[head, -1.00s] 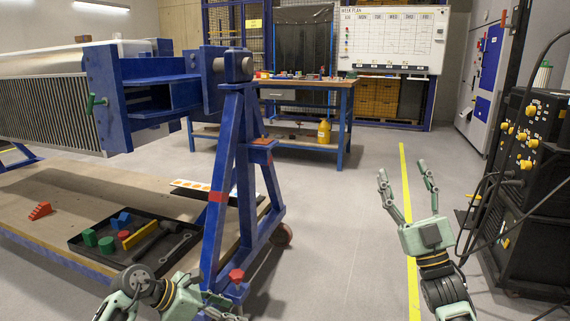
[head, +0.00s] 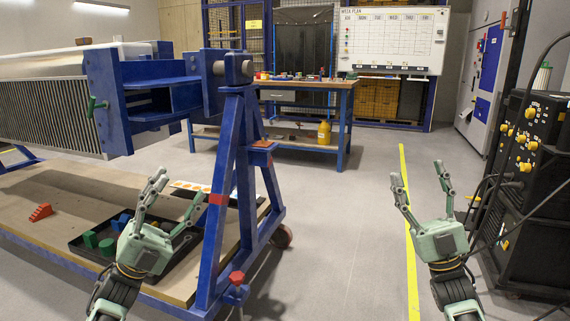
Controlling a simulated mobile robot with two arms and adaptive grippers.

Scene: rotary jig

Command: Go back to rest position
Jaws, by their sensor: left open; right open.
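My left gripper (head: 173,197) is open and empty, with its fingers pointing up. In the head view it stands in front of the black tray (head: 78,247) and hides much of it. My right gripper (head: 421,180) is open and empty, fingers up, over the grey floor near the yellow line. Both grippers appear apart from any object. The blue rotary jig (head: 231,170) stands between the two, with its blue frame and finned part at the left.
The jig's wooden base (head: 60,190) carries a red stepped block (head: 41,212) and the tray with a green piece (head: 90,239). A black cabinet with yellow knobs (head: 530,145) stands close at the right. A workbench (head: 305,84) is behind. The middle floor is clear.

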